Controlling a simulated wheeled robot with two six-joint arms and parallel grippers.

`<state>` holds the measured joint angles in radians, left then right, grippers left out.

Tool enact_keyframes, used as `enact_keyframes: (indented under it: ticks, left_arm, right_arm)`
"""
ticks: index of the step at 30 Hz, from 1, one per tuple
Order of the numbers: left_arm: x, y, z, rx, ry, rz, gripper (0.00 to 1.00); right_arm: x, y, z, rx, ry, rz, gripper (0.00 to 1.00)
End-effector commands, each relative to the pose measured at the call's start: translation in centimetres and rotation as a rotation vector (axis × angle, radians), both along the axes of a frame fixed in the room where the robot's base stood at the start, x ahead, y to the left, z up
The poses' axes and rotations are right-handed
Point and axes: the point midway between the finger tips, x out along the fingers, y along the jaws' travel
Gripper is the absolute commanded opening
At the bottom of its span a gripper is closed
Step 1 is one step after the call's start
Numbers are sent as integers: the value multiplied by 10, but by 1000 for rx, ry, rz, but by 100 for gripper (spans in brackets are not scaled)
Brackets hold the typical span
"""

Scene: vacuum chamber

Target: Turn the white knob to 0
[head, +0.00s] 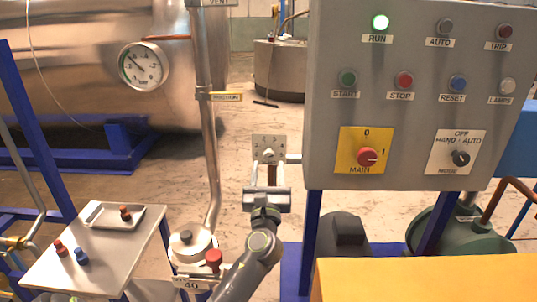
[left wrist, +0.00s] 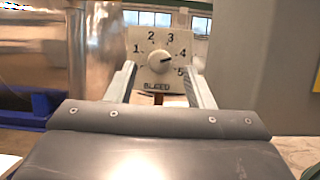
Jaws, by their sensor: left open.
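The white knob (head: 268,153) sits on a small pale dial plate (head: 281,143) left of the grey control panel. In the left wrist view the knob (left wrist: 160,61) is round with a dark pointer mark aimed to the right, near the 4. My right gripper is not in view.
The grey control panel (head: 410,118) with buttons and switches stands close on the right. A vertical pipe (head: 207,130) and a gauge (head: 143,65) are left. A side table (head: 95,262) with a tray (head: 110,226) and a round-lidded vessel (head: 190,243) are lower left.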

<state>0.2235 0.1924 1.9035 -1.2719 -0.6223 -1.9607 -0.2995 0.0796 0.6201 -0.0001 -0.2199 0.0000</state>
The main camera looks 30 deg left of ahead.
Motion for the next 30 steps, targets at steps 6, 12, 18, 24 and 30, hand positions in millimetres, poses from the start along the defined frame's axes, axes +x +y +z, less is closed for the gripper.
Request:
enact_keyframes:
  ticks: [6,12,18,24,30]
  left_arm:
    - [24,15,13,1,1,2,48]
    - [31,19,15,-1,1,1,48]
    - [31,19,15,-1,1,1,48]
    - [31,19,15,0,0,1,26]
    - [31,19,15,0,0,0,4]
  right_arm:
    - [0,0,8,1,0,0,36]
    - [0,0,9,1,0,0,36]
    - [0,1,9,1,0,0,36]
    - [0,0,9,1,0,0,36]
    - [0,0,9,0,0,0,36]
